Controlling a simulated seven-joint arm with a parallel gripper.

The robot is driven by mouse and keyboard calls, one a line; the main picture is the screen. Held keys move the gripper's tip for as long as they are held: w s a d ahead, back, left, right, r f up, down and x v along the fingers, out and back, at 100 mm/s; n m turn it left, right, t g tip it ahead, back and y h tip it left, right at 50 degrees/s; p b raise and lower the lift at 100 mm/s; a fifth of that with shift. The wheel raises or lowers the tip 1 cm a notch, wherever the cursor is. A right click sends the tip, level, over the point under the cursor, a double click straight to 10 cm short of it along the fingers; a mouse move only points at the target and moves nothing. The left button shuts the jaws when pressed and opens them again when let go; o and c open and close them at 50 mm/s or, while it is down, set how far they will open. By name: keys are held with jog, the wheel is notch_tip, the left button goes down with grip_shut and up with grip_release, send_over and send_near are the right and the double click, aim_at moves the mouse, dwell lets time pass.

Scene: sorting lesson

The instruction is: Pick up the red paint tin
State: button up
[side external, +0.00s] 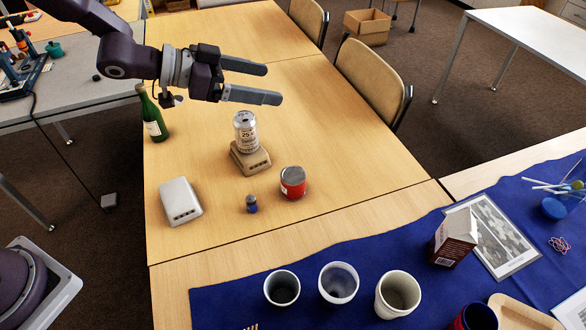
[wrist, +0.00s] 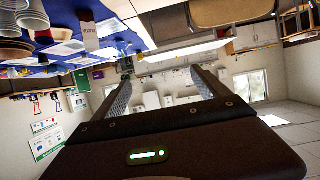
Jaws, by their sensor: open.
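The red paint tin (side external: 293,183) stands upright on the wooden table (side external: 330,130), a short round tin with a red side and a grey top. My gripper (side external: 276,84) is open and empty, held above the table, up and to the left of the tin, with its fingers pointing right. The fingers are clearly apart. In the wrist view my gripper (wrist: 163,82) also shows open with nothing between the fingers. That view looks out across the room, and I cannot make out the tin in it.
A small blue jar (side external: 251,204), a white box (side external: 180,202) and a green bottle (side external: 152,118) are nearby. Cups, including a white cup (side external: 397,294), stand on the blue cloth (side external: 235,300) in front.

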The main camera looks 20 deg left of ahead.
send_near(293, 179)
jog(key=w+f, duration=0.1)
jog(key=w+d+f, duration=0.1)
jog(key=w+f, duration=0.1)
jog(key=shift+d, duration=0.25)
jog(key=x, duration=0.7)
jog(key=shift+w+a, duration=0.1)
jog(key=shift+w, duration=0.1)
jog(key=c, duration=1.8)
jog(key=shift+r, duration=0.15)
